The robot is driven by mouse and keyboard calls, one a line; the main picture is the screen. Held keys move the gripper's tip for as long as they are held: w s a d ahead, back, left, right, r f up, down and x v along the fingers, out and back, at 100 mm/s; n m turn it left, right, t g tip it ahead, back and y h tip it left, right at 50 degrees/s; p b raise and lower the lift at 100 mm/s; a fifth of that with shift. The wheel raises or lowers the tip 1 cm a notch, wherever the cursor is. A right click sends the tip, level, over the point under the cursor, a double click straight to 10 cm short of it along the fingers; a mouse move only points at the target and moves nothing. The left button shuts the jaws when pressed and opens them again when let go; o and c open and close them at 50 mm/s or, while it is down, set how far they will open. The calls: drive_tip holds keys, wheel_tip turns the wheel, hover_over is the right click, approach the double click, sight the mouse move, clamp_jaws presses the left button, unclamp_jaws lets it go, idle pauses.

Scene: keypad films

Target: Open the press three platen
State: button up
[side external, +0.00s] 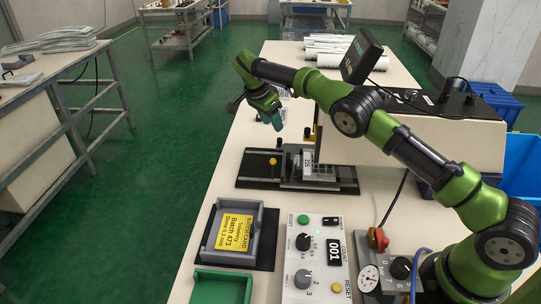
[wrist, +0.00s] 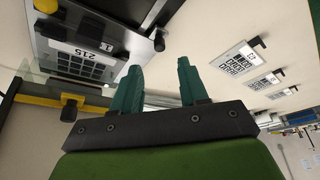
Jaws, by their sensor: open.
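A press-like fixture on a black base (side external: 258,183) stands mid-table in the side view, with a yellow knob (side external: 273,160) on its left part and a grey frame around a labelled keypad piece. In the wrist view, the keypad piece marked 215 (wrist: 88,56) lies upper left, beside a black knob (wrist: 158,43) and a yellow-edged bar (wrist: 40,101). I cannot tell which part is the press three platen. My gripper (side external: 276,121) is above and beyond the fixture, touching nothing I can see. Its teal fingers stand apart and empty in the wrist view (wrist: 160,72).
Nearer on the table are a grey tray (side external: 212,246) with a yellow batch card, a green tray (side external: 222,285) and a control box (side external: 318,262) showing 001. Several keypad plates with black handles (wrist: 238,60) lie to one side. White rolls (side external: 335,48) lie at the far end.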

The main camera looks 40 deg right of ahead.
sight(280, 139)
drive_tip(key=s+d+r+m+t+y, duration=0.1)
drive_tip(key=d+m+t+y, duration=0.1)
drive_tip(key=m, duration=0.7)
drive_tip(key=s+d+r+m+t+y, duration=0.1)
drive_tip(key=d+m+t+y, duration=0.15)
drive_tip(key=m, duration=0.65)
drive_tip(key=f, duration=0.5)
drive_tip(key=w+a+f, duration=0.1)
drive_tip(key=f, duration=0.2)
drive_tip(key=shift+f, duration=0.1)
drive_tip(key=shift+w+f, duration=0.2)
drive_tip(key=shift+f, duration=0.45)
drive_tip(key=shift+c, duration=0.4)
clamp_jaws()
